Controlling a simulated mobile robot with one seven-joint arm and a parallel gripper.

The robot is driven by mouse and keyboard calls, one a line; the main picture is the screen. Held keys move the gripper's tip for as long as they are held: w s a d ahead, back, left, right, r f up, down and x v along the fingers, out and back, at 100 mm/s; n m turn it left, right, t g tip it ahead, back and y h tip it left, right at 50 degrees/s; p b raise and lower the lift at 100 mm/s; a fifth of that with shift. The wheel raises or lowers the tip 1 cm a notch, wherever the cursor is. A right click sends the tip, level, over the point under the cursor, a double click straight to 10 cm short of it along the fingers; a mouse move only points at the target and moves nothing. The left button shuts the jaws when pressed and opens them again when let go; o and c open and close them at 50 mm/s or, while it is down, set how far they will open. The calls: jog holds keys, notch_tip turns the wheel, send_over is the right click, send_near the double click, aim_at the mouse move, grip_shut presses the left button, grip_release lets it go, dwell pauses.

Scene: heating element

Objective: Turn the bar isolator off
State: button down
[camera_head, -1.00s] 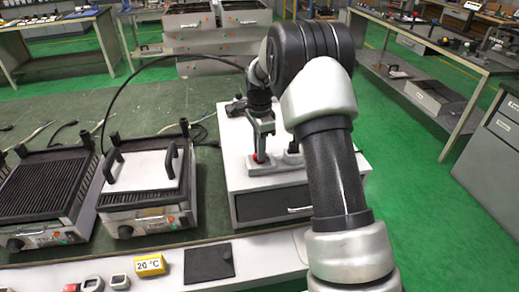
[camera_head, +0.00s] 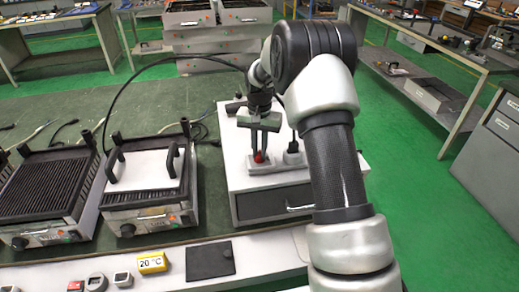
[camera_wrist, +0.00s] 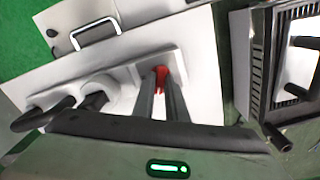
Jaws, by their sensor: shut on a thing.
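A red handle (camera_head: 259,157), seemingly that of the bar isolator, stands on a grey base plate (camera_head: 278,167) on the white box (camera_head: 237,178). My gripper (camera_head: 258,153) points down onto it, with its two narrow fingers closed on either side of the red handle. In the wrist view, the red handle (camera_wrist: 161,74) shows between the fingertips of my gripper (camera_wrist: 161,82). The fingers hide part of the handle, so its exact angle cannot be told.
A dark upright fitting (camera_head: 293,153) stands close to the right of my gripper on the same plate. The box has a drawer with a metal handle (camera_head: 300,208). A contact grill (camera_head: 150,190) stands to the left, with a yellow 20 °C display (camera_head: 152,262) in front.

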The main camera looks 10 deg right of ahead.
aim_at(259, 153)
jog(key=n, duration=0.5)
jog(key=shift+p, duration=0.3)
dwell(0.4)
jog(key=c, duration=1.8)
grip_release()
jog(key=shift+o, duration=0.2)
notch_tip(259, 153, up, 18)
jog(key=p, duration=0.1)
jog(key=shift+f, duration=0.25)
